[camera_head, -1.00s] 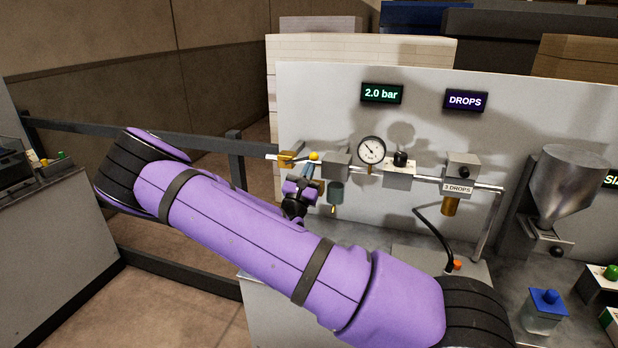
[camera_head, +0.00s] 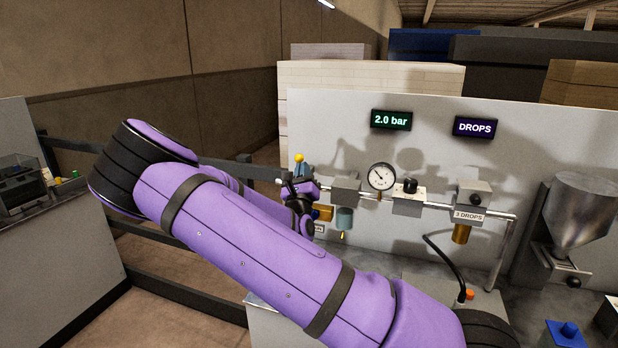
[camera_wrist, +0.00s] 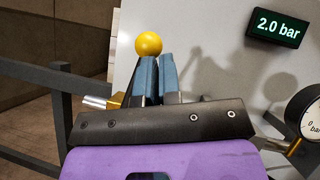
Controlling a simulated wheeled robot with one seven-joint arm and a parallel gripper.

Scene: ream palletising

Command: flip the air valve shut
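The air valve's yellow ball knob (camera_head: 299,158) stands above the pipe at the left end of the line, roughly over where the valve body sits. In the wrist view the yellow knob (camera_wrist: 148,43) shows just above my fingertips. Part of the brass valve body (camera_wrist: 115,101) shows left of the fingers. My gripper (camera_head: 302,170) is at the lever, just below the knob. Its blue-padded fingers (camera_wrist: 157,76) are close together with a thin gap; I see nothing held between them.
Right along the pipe are a grey block with a bowl (camera_head: 344,218), a pressure gauge (camera_head: 381,177), a black-knobbed regulator (camera_head: 408,198) and a drop oiler (camera_head: 470,203). The display (camera_head: 391,119) reads 2.0 bar. A dark rail (camera_head: 185,287) runs at the left.

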